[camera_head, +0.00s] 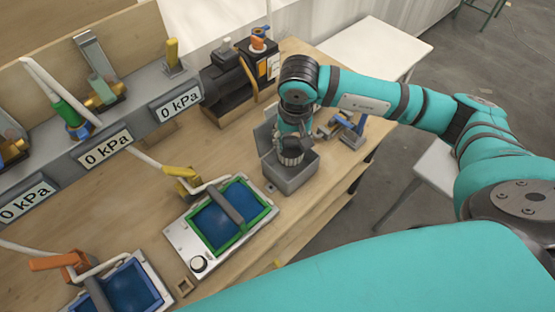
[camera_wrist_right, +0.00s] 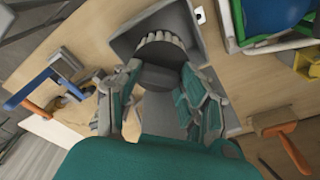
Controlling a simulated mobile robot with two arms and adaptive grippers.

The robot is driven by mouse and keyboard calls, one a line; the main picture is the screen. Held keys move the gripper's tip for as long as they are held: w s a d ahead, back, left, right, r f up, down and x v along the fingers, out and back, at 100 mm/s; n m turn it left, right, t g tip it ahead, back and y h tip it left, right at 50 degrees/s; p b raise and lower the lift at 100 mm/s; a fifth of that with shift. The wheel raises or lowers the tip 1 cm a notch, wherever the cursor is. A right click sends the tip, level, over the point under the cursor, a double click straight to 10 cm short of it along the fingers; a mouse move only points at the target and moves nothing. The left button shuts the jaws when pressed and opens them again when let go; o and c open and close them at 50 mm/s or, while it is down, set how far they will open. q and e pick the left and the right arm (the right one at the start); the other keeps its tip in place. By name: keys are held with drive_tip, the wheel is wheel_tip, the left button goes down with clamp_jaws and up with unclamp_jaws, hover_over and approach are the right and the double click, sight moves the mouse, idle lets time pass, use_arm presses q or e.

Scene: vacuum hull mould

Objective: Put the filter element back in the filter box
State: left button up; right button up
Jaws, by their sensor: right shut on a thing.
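The grey filter box (camera_head: 290,181) stands open near the table's right edge, its lid (camera_head: 264,131) raised at the back. My right gripper (camera_head: 291,143) points down over the box's opening. It is shut on the filter element (camera_head: 291,158), a ribbed grey cylinder. In the right wrist view the filter element (camera_wrist_right: 160,49) sits between the two teal fingers (camera_wrist_right: 162,88), within the outline of the filter box (camera_wrist_right: 124,44). How deep it is in the box I cannot tell. My left gripper is out of view.
A dark pump (camera_head: 226,88) stands behind the box. A blue-handled clamp (camera_head: 352,128) lies to its right. A green-framed mould plate (camera_head: 180,236) lies in front, left. Gauges (camera_head: 105,149) line the back.

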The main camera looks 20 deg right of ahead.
sight(294, 143)
drive_tip(key=f, duration=0.2)
drive_tip(key=shift+s+d+f, duration=0.1)
drive_tip(key=shift+d+f, duration=0.15)
drive_tip(key=shift+f, duration=0.15)
drive_tip(key=shift+f+p, duration=0.3)
drive_tip(key=f, duration=0.2)
drive_tip(key=f+p, duration=0.1)
drive_tip(key=shift+a+f, duration=0.2)
drive_tip(key=shift+f, duration=0.15)
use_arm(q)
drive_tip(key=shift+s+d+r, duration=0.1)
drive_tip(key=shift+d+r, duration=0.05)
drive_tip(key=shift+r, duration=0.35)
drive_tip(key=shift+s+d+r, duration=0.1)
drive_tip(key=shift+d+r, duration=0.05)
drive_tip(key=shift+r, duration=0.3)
use_arm(e)
drive_tip(key=shift+f, duration=0.1)
drive_tip(key=shift+f+b, duration=0.15)
drive_tip(key=shift+b, duration=0.15)
drive_tip(key=o, duration=0.9)
drive_tip(key=shift+c, duration=0.2)
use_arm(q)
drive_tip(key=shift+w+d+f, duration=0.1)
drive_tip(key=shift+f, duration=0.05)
use_arm(e)
drive_tip(key=shift+o, duration=0.3)
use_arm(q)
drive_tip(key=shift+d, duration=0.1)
